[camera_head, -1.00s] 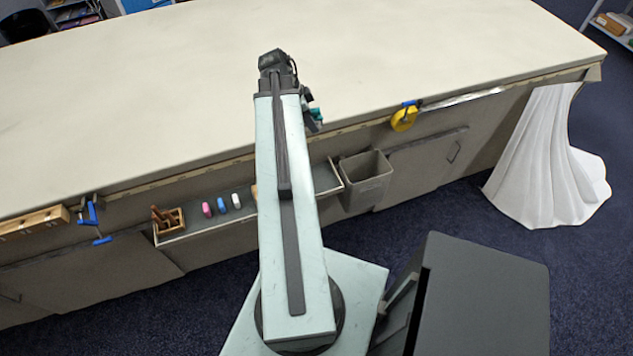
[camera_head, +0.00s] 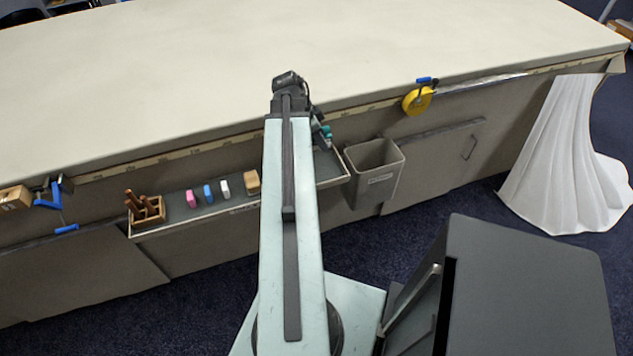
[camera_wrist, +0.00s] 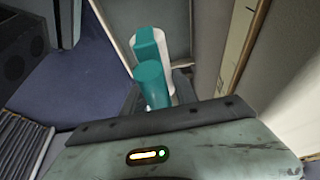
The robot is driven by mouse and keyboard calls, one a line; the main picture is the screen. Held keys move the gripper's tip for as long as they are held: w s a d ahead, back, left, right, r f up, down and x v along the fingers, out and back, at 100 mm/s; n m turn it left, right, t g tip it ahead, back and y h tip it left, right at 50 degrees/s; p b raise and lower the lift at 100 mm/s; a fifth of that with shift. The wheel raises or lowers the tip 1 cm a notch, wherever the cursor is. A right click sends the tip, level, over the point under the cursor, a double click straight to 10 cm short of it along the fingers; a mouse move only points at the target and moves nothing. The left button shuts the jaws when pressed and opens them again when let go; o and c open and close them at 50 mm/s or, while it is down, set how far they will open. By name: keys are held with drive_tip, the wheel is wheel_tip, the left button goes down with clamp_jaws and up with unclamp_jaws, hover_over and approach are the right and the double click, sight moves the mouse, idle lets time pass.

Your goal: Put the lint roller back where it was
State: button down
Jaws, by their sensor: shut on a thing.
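My gripper (camera_wrist: 158,92) is shut on the lint roller (camera_wrist: 150,62), which has a teal handle and a white part showing beside it in the wrist view. In the head view a small teal bit of the lint roller (camera_head: 326,132) shows just right of my arm's end, near the table's front edge and above the right end of the narrow tray (camera_head: 240,206). My arm hides most of my gripper there. From these views I cannot tell whether the lint roller touches the tray.
The tray on the table's front holds a wooden box of tools (camera_head: 148,213), pink (camera_head: 192,199), blue (camera_head: 208,194) and white (camera_head: 224,188) pieces and a wooden block (camera_head: 252,182). A grey bin (camera_head: 374,172) hangs to its right. The tabletop (camera_head: 200,70) is clear.

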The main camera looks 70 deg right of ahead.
sight(324, 167)
drive_tip(key=shift+f+b, duration=5.1)
drive_tip(key=shift+f, duration=0.2)
drive_tip(key=c, duration=1)
unclamp_jaws()
drive_tip(key=shift+r, duration=0.1)
drive_tip(key=shift+o, duration=0.2)
drive_tip(key=shift+r, duration=0.1)
drive_tip(key=shift+r+p, duration=0.2)
drive_tip(key=shift+p, duration=0.2)
drive_tip(key=p+v, duration=1.1)
drive_tip(key=v, duration=0.1)
drive_tip(key=shift+s, duration=0.1)
drive_tip(key=shift+f, duration=0.1)
